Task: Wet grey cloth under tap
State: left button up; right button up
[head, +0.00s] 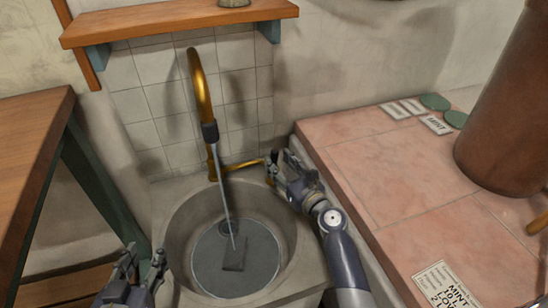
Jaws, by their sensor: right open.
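A small dark grey cloth (235,256) lies in the round stone sink (180,225), in what looks like shallow water. The brass tap (202,85) arches over the sink with its dark nozzle pointing down. A thin stream of water (223,190) runs from the nozzle onto the cloth. My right gripper (278,166) is open at the right end of the tap's brass side lever (243,164); I cannot tell whether it touches the lever. My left gripper (142,262) is open and empty, low at the left, outside the sink's rim.
A pink tiled counter (385,175) stands right of the sink, with a large brown cylinder (510,110), green discs and labels on it. A wooden table (30,150) stands at the left. A wooden shelf (180,20) hangs above the tap.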

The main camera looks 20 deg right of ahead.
aim_at(277, 159)
pick_arm(q)
jog(key=shift+w+d+r+t+h, duration=0.2)
jog(key=shift+r+t, duration=0.15)
jog(key=shift+r, duration=0.2)
jog(key=shift+w+d+r+t+h, duration=0.1)
jog(key=shift+w+r+t, duration=0.15)
jog(key=shift+r+t, duration=0.25)
jog(key=shift+w+d+r+t+h, duration=0.15)
jog(key=shift+w+r+t, duration=0.1)
jog(key=shift+r, duration=0.4)
pick_arm(e)
jog(key=shift+x, duration=1.8)
jog(key=shift+c, duration=0.5)
grip_shut()
